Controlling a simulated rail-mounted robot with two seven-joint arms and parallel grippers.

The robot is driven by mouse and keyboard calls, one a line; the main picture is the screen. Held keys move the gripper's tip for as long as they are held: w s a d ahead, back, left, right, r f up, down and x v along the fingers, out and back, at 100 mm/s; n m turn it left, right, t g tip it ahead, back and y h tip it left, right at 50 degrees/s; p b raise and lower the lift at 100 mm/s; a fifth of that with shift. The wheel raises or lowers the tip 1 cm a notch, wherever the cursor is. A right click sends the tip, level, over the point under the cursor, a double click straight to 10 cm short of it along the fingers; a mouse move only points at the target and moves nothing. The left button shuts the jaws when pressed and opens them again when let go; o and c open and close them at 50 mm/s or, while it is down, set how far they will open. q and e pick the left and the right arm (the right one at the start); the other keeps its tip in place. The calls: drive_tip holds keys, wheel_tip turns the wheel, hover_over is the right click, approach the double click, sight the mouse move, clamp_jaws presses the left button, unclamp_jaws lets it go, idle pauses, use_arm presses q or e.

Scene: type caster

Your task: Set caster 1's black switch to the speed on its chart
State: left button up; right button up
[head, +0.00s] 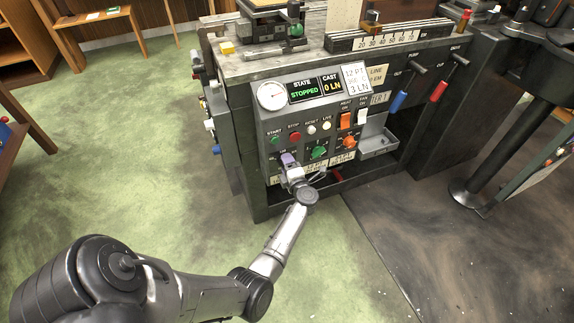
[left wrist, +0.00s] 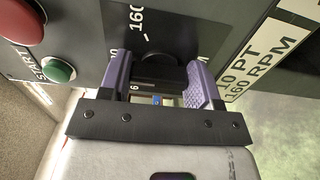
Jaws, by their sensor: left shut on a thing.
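The caster (head: 330,135) has a dark front panel whose display reads STOPPED and 0 LN. My left gripper (head: 289,163) is at the panel's lower left. In the left wrist view its purple-padded fingers (left wrist: 160,85) are shut on the black switch (left wrist: 158,68), one finger on each side. A 160 mark (left wrist: 137,20) shows on the dial plate beside the switch. The switch's pointer direction is hidden. The chart strip (left wrist: 258,58) there reads 10 PT, 160 RPM. In the head view the gripper covers the switch. My right gripper is not in view.
The green start button (left wrist: 58,70) and a red button (left wrist: 20,22) lie close to the gripper. A green knob (head: 319,152) and an orange knob (head: 349,141) sit to its right. Blue (head: 398,101) and red (head: 438,92) levers stand farther right. Open floor lies left.

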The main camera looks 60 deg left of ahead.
use_arm(q)
drive_tip(key=o, duration=0.9)
drive_tip(key=d+p, duration=0.1)
drive_tip(key=d, duration=0.3)
drive_tip(key=s+d+p, duration=0.1)
drive_tip(key=d+p, duration=0.1)
drive_tip(key=d, duration=0.2)
drive_tip(key=s+d+p, duration=0.1)
drive_tip(key=d, duration=0.3)
drive_tip(key=shift+p, duration=0.35)
